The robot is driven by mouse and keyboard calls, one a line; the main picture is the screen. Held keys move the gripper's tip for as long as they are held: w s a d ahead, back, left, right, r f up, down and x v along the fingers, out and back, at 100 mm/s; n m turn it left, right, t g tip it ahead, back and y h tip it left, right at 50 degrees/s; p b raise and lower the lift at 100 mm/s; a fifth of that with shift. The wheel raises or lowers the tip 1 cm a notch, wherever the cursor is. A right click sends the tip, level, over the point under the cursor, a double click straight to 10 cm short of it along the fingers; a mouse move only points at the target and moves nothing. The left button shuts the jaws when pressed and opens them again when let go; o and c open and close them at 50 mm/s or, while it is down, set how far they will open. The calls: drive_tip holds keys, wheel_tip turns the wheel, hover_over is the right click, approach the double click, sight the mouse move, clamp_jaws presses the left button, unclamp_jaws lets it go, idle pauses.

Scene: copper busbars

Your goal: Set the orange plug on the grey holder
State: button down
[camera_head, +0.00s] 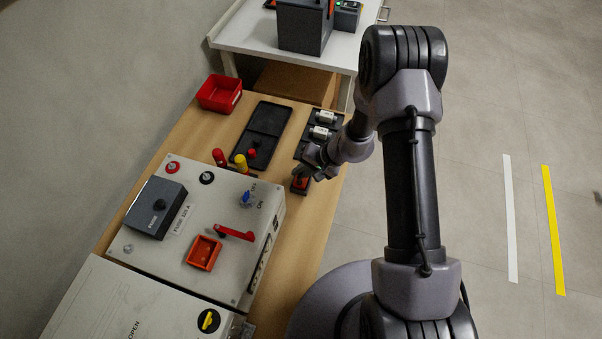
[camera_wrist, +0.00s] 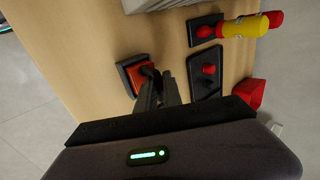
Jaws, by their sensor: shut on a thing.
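The orange plug (camera_wrist: 143,78) has a dark handle on top and shows below my gripper in the wrist view. It also shows in the head view (camera_head: 300,183), near the table's right edge. My gripper (camera_wrist: 156,92) is shut on the plug's dark handle; in the head view my gripper (camera_head: 314,168) partly covers the plug. The dark grey square holder (camera_wrist: 124,71) shows as a border around the plug. The plug is over or in this holder; I cannot tell whether it touches the bottom.
A white panel box (camera_head: 160,243) with a red lever (camera_head: 234,233) and an orange socket frame (camera_head: 203,253) lies nearby. A black tray (camera_head: 266,122), a red bin (camera_head: 219,93) and a rack with white cylinders (camera_head: 318,133) are behind. Red and yellow handles (camera_wrist: 242,27) stand close.

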drive_tip(key=shift+f, duration=0.15)
drive_tip(key=shift+f, duration=0.15)
drive_tip(key=c, duration=1.5)
unclamp_jaws()
